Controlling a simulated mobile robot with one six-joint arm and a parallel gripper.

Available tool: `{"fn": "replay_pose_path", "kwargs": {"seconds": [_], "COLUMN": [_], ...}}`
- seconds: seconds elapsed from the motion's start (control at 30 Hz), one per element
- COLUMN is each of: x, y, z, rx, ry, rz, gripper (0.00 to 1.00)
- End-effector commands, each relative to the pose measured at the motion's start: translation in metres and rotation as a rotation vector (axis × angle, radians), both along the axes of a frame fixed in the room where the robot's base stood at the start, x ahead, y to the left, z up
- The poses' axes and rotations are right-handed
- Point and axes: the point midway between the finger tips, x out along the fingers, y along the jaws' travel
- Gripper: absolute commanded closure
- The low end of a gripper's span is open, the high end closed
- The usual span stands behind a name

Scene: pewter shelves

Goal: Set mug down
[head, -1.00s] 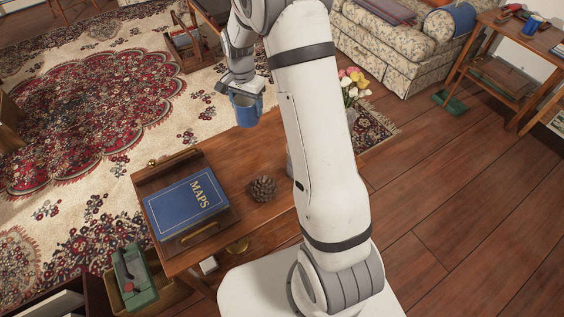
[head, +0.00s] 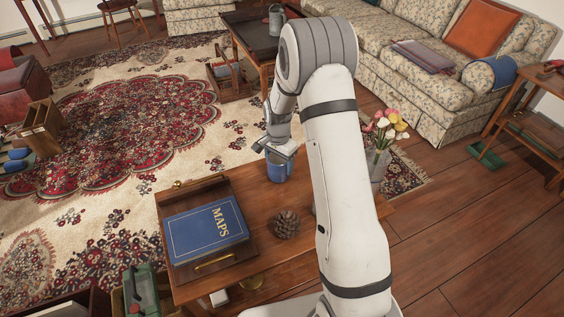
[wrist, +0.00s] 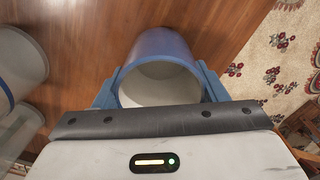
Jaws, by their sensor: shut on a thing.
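The blue mug (head: 279,169) is upright at the far part of the wooden table (head: 262,198), past the pine cone. I cannot tell whether its base touches the wood. My gripper (head: 279,151) is shut on the mug from above, near its rim. In the wrist view the mug (wrist: 160,45) shows its blue outside and pale inside, with a finger of my gripper (wrist: 158,88) on each side. The table's wood fills the ground behind it. The mug's handle is not clear to see.
A blue MAPS book (head: 205,229) lies on a wooden tray at the table's left. A pine cone (head: 286,224) sits in front of the mug. Grey round vessels (wrist: 20,60) stand left in the wrist view.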

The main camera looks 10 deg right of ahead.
Motion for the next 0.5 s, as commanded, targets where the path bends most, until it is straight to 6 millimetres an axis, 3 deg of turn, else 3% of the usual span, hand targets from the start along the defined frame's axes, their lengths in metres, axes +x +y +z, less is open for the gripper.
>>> {"fn": "replay_pose_path", "kwargs": {"seconds": [0.3, 0.33, 0.5], "x": [0.0007, 0.0005, 0.0004], "y": [0.0002, 0.0002, 0.0003], "z": [-0.0027, -0.0022, -0.0017], "rx": [0.000, 0.001, 0.000], "ry": [-0.003, -0.002, -0.001], "rz": [0.001, 0.001, 0.001], "gripper": [0.66, 0.33, 0.19]}}
